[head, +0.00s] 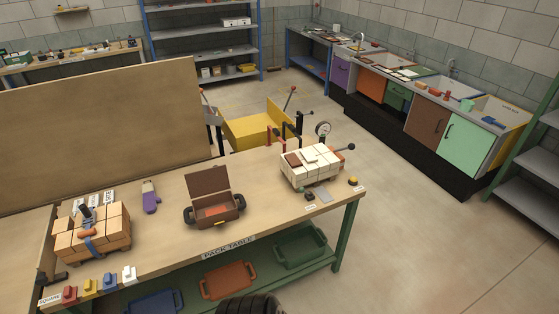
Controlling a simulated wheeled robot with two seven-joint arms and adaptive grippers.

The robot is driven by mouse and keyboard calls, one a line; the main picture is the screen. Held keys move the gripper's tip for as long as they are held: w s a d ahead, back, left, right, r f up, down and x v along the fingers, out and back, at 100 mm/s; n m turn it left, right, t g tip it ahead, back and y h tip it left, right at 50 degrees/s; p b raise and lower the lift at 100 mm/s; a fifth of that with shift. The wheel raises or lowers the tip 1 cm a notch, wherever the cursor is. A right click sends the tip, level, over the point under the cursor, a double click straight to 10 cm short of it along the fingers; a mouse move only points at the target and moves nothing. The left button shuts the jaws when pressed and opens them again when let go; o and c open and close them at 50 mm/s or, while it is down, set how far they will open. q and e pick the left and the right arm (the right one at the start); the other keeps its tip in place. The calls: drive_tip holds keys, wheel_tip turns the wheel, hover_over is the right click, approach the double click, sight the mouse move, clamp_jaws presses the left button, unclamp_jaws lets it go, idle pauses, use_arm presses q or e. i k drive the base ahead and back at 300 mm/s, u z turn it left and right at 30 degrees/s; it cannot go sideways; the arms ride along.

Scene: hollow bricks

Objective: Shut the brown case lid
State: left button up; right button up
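Inside the case, an orange-red content or lining (214,211) shows. Dark handles or corners stick out at both ends of the case. Neither of my grippers is in view, and nothing touches the lid.
On the pack table (262,208), a strapped stack of orange bricks (107,245) stands left and a pale brick stack (318,176) right. A purple-handled tool (150,197) lies left of the case. A tall brown board (100,125) rises behind.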

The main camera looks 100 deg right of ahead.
sight(204, 183)
drive_tip(key=z, duration=2.1)
